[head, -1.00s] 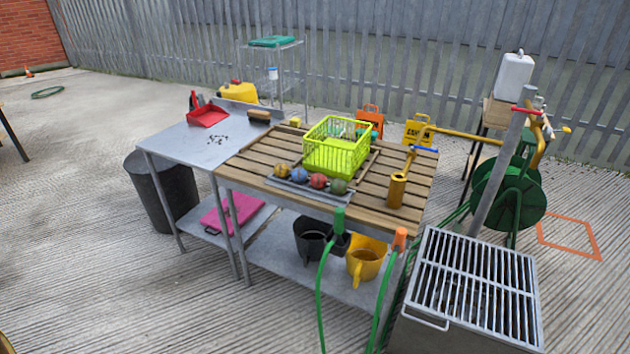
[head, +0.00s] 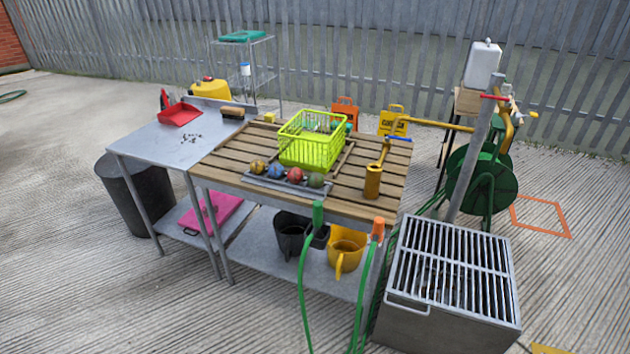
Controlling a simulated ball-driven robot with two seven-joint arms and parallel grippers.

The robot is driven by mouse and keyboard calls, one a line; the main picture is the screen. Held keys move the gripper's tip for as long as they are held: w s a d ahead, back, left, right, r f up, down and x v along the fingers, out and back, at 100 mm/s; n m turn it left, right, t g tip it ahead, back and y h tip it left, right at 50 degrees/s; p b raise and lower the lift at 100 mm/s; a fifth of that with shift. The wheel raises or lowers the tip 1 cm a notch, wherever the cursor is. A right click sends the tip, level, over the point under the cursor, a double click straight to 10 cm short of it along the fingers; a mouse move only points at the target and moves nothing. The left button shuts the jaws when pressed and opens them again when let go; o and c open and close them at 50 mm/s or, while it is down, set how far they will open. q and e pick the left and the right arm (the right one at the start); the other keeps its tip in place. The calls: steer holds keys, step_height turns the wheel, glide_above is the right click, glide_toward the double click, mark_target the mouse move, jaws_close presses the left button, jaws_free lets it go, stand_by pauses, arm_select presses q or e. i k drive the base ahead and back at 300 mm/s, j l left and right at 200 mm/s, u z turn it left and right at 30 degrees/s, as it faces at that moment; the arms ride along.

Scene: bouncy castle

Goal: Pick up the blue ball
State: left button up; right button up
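The blue ball (head: 275,171) sits in a grey tray (head: 262,184) near the front edge of the slatted wooden table (head: 226,158). It is second from the left in a row, between a yellow ball (head: 257,167) and a red ball (head: 295,175). A green ball (head: 316,180) is at the right end of the row. Neither of my grippers shows in the head view.
A lime-green basket (head: 311,150) stands just behind the balls. A yellow pump-like tool (head: 373,181) stands to their right. Green hoses (head: 305,290) hang at the table's front. A metal grill box (head: 447,300) stands at front right. The concrete at front left is clear.

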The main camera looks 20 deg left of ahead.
mark_target(276, 171)
steer(key=i+l, duration=0.3)
steer(key=l, duration=0.15)
steer(key=i+l, duration=0.35)
steer(key=j, duration=0.75)
